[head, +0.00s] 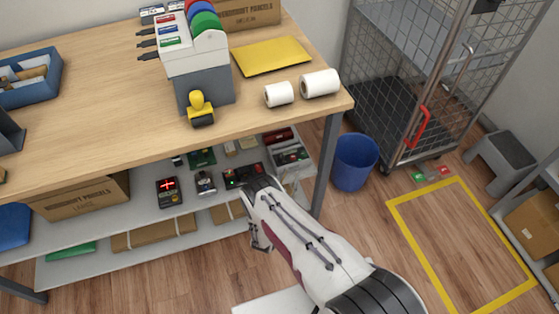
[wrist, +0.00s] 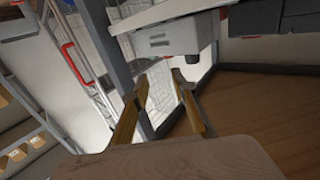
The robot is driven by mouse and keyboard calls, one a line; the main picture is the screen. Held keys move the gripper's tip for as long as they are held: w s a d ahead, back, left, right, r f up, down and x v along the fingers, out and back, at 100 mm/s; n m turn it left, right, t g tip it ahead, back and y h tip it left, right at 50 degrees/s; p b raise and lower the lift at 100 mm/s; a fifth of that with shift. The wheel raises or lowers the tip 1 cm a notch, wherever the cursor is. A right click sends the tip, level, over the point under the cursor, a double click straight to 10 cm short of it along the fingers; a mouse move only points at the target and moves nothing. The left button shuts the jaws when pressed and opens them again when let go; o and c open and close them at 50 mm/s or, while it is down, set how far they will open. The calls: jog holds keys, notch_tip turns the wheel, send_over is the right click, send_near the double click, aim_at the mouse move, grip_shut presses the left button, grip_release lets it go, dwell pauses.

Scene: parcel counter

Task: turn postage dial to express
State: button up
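No dial with a readable express mark shows in either view. On the shelf under the counter, a black device with a red cross display (head: 168,191), a small dark-topped device (head: 205,182) and a dark panel with red and green parts (head: 243,175) sit in a row. My gripper (head: 260,240) is in front of this shelf, below the counter's right end, partly hidden by my arm. In the wrist view my gripper (wrist: 165,108) has its two yellowish fingers apart with nothing between them. A grey box-like unit (wrist: 172,38) with a small dark round part (wrist: 192,58) is beyond the fingertips.
A table leg (head: 326,165), blue bin (head: 355,162) and wire cage (head: 425,80) stand right. Floor inside the yellow outline is clear.

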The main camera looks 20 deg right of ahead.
aim_at(281, 161)
jog(key=w+n+t+y, duration=0.1)
jog(key=n+y, duration=0.1)
jog(key=a+n+t+y, duration=0.1)
jog(key=n+y, duration=0.1)
jog(key=y, duration=0.1)
jog(key=w+n+t+y, duration=0.1)
jog(key=n+y, duration=0.1)
jog(key=shift+w+a+t+y, duration=0.3)
jog(key=shift+w+a+t, duration=0.05)
jog(key=shift+t, duration=0.05)
jog(key=shift+w, duration=0.15)
jog(key=shift+x, duration=3.75)
grip_shut()
